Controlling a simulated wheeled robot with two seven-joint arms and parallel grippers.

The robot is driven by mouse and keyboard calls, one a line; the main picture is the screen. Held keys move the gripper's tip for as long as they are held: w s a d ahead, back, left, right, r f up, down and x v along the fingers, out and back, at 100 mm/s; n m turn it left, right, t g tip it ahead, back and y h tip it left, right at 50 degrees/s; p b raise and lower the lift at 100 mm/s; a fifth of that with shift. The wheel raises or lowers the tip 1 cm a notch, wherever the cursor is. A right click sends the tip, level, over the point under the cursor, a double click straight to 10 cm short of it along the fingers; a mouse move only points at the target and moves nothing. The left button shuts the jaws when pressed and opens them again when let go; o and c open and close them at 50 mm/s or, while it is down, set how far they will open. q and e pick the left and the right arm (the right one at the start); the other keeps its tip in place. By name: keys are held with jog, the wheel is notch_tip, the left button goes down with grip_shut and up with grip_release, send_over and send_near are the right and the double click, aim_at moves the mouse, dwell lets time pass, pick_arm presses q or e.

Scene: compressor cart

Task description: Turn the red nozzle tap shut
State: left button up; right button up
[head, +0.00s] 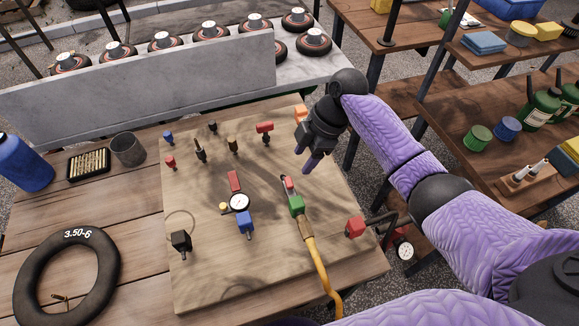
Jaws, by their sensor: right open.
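A yellow hose (322,265) runs up the wooden board to a brass fitting and a green block (296,206). Beyond the green block is a slim grey nozzle with a small red piece (289,183) on it, which looks like the red nozzle tap; its exact turn is too small to tell. My right gripper (305,160) hangs above the board just beyond the red piece, its two purple fingers pointing down. It is open, empty and apart from the tap. My left gripper is not in view.
The board (210,285) also bears a red T-shaped handle (265,128), a round gauge (239,202) with a blue block, a red block (234,181), a black block (181,241) and a red cube (355,227). A tyre (32,285) lies left. A grey wall (140,90) stands behind.

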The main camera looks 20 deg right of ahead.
aim_at(290, 181)
jog(key=b+x, duration=0.1)
jog(key=x, duration=0.5)
jog(key=shift+f+b, duration=0.15)
jog(key=shift+b, duration=0.15)
jog(key=shift+s+a+f, duration=0.1)
jog(key=shift+a+f, duration=0.1)
jog(key=shift+f, duration=0.25)
grip_shut()
